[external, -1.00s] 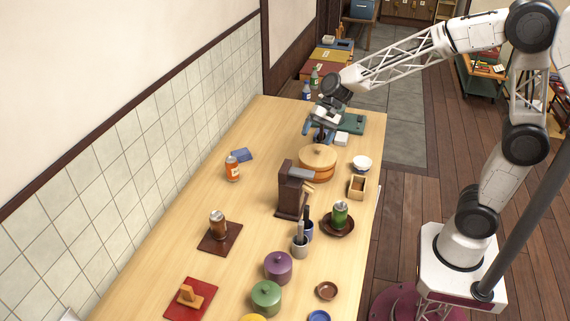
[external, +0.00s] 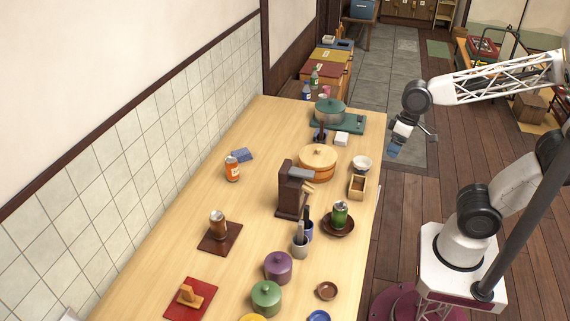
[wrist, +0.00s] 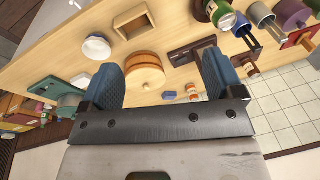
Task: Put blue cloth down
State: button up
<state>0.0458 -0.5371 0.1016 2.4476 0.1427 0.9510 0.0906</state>
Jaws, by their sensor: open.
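The blue cloth (external: 241,155) lies on the wooden table (external: 195,200) near the tiled wall, just behind the orange bottle (external: 232,170). A small blue patch that looks like the cloth (wrist: 169,95) shows beyond the round wooden pot in the wrist view. My gripper (external: 408,146) hangs over the floor, off the table's right edge and well away from the cloth. Its two blue fingers are spread and empty, and the wrist view shows a clear gap between them (wrist: 162,75).
A green pot (external: 330,111) stands on a teal mat at the far end.

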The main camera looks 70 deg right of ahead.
jog(key=shift+s+d+f+n+t+h, duration=0.15)
jog(key=shift+s+n+h, duration=0.15)
jog(key=shift+s, duration=0.55)
jog(key=shift+s+d+f+n+t+h, duration=0.15)
jog(key=shift+s+n, duration=0.3)
jog(key=shift+s, duration=0.45)
jog(key=shift+s+d+f+n+h, duration=0.15)
jog(key=shift+s+n+h, duration=0.15)
jog(key=shift+s, duration=0.55)
jog(key=shift+r, duration=0.1)
